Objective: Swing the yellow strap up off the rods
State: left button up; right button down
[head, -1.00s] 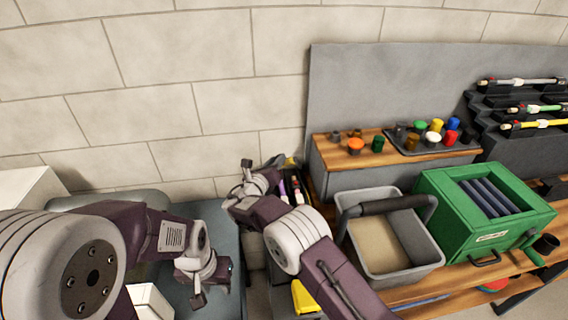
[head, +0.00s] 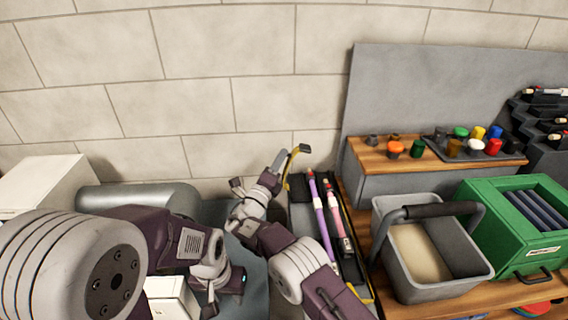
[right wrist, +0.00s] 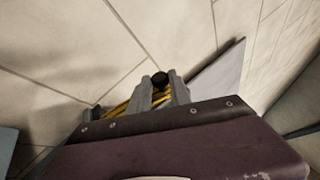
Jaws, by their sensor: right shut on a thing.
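The yellow strap (head: 290,165) is raised above the far end of the dark rod tray (head: 297,214), with a black piece at its top. My right gripper (head: 279,163) is shut on it. In the right wrist view, the yellow strap (right wrist: 117,108) shows between and beside the fingers of the right gripper (right wrist: 162,88), with a black knob between the tips. A purple rod (head: 321,218) and a pink-and-white rod (head: 336,216) lie side by side in the tray, clear of the strap along their visible length. My left gripper (head: 226,292) is low at left; its fingers are unclear.
A grey bucket (head: 436,288) with a dark handle and a green box (head: 510,245) stand on the wooden bench right of the tray. Several coloured caps (head: 473,143) sit on a shelf behind. A white box (head: 172,298) is near my left arm. The wall is close behind.

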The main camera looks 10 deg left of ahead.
jog(key=shift+a, duration=0.25)
dwell(0.3)
jog(key=c, duration=1.2)
grip_release()
jog(key=s+d+r, duration=0.4)
jog(key=d+r, duration=0.7)
jog(key=shift+s+p, duration=0.2)
jog(key=shift+p, duration=0.2)
